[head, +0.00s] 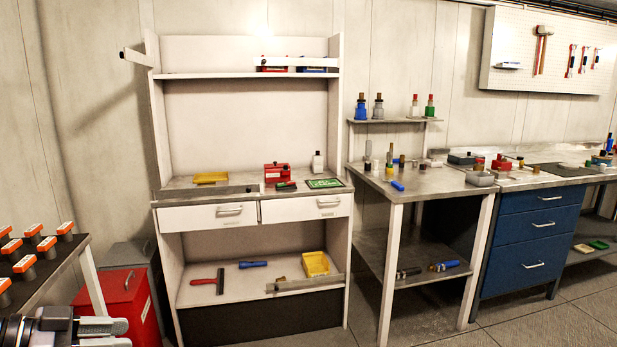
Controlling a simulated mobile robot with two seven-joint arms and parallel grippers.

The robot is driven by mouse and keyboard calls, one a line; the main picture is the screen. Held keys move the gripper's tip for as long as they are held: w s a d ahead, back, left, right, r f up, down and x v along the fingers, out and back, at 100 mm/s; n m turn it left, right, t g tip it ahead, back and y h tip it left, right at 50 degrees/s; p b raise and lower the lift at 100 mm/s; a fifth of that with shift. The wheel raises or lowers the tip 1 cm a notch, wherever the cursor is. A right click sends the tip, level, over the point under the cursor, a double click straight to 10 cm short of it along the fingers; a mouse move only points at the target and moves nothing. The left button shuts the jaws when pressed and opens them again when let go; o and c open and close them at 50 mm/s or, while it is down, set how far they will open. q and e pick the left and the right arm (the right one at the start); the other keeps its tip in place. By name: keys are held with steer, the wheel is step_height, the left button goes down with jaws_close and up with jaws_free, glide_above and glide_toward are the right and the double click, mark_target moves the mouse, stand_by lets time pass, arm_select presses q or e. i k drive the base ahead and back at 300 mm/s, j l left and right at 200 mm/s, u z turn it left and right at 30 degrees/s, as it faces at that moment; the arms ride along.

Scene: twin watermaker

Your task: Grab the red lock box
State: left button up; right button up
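A red box (278,173) that looks like the lock box stands on the worktop of the white bench, with small dark fittings on it. Another small red case (272,67) lies on the upper shelf, partly hidden behind the shelf's front rail. My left gripper (104,334) is at the bottom left corner, far from the red box and cut off by the picture edge. Its two grey fingers are apart, with nothing seen between them. My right gripper is not in view.
A green-and-dark item (286,186), a green mat (324,184), a yellow tray (211,178) and a white bottle (317,162) are near the red box. A large red chest (125,300) and a dark table (40,277) with orange-topped pieces are at left. Floor shows at right front.

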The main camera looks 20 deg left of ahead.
mark_target(271, 175)
steer(key=i+j+z, duration=0.1)
steer(key=z, duration=0.3)
steer(key=i+j+z, duration=0.15)
steer(key=z, duration=0.2)
steer(key=i+j, duration=0.25)
steer(key=j, duration=0.2)
steer(key=i+j, duration=0.2)
steer(key=j, duration=0.25)
steer(key=i+j, duration=0.25)
steer(key=j, duration=0.2)
steer(key=i+j, duration=0.25)
steer(key=j, duration=0.25)
steer(key=i+j, duration=0.25)
steer(key=j, duration=0.2)
steer(key=i+j, duration=0.2)
steer(key=j, duration=0.25)
steer(key=i+j, duration=0.25)
steer(key=j, duration=0.2)
steer(key=i+j, duration=0.25)
steer(key=j, duration=0.2)
steer(key=i+l, duration=0.1)
steer(key=i, duration=0.35)
